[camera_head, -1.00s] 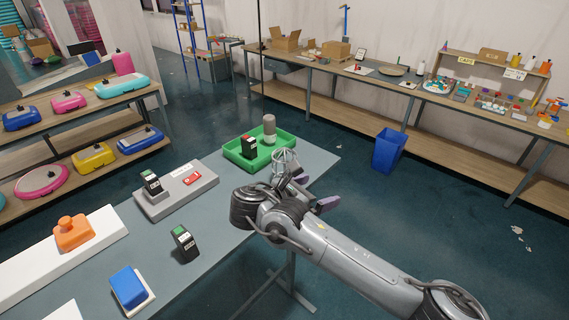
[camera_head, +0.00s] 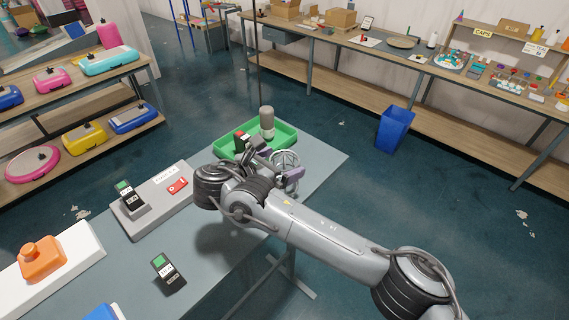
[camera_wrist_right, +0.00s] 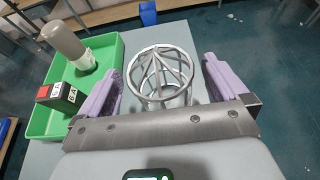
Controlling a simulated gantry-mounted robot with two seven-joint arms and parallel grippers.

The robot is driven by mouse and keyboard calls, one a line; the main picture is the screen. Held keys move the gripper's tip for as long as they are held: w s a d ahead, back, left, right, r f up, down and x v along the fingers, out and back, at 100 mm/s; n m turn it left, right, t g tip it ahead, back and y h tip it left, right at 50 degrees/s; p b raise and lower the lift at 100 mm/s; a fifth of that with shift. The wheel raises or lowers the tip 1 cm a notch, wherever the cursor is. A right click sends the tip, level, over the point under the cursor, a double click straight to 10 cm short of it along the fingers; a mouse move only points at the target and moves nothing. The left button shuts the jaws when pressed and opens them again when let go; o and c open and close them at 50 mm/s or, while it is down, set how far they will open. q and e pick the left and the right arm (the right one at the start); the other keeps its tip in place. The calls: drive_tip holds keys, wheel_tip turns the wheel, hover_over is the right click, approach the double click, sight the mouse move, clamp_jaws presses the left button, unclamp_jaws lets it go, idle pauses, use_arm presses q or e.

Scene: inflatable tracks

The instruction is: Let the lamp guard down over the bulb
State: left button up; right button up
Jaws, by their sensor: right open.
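The lamp guard (camera_head: 285,160) is a round wire cage at the table's far right, just right of the green tray. In the right wrist view the guard (camera_wrist_right: 163,70) stands between my two purple fingers, with a gap on each side. My right gripper (camera_head: 276,163) is open around it, and its fingers show apart in the right wrist view (camera_wrist_right: 162,84). I cannot make out a bulb inside or under the cage. A rounded grey-and-pale object (camera_head: 267,122) stands in the tray; I cannot tell whether it is the bulb. My left gripper is out of view.
The green tray (camera_head: 288,137) also holds a red-topped dark block (camera_head: 242,141). A grey panel (camera_head: 150,215) with a red switch, a green-topped dark device (camera_head: 168,269) and an orange block (camera_head: 42,260) are on the grey table. A blue bin (camera_head: 395,128) stands on the floor.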

drive_tip(key=shift+x, duration=1.05)
drive_tip(key=c, duration=0.8)
drive_tip(key=shift+r, duration=0.1)
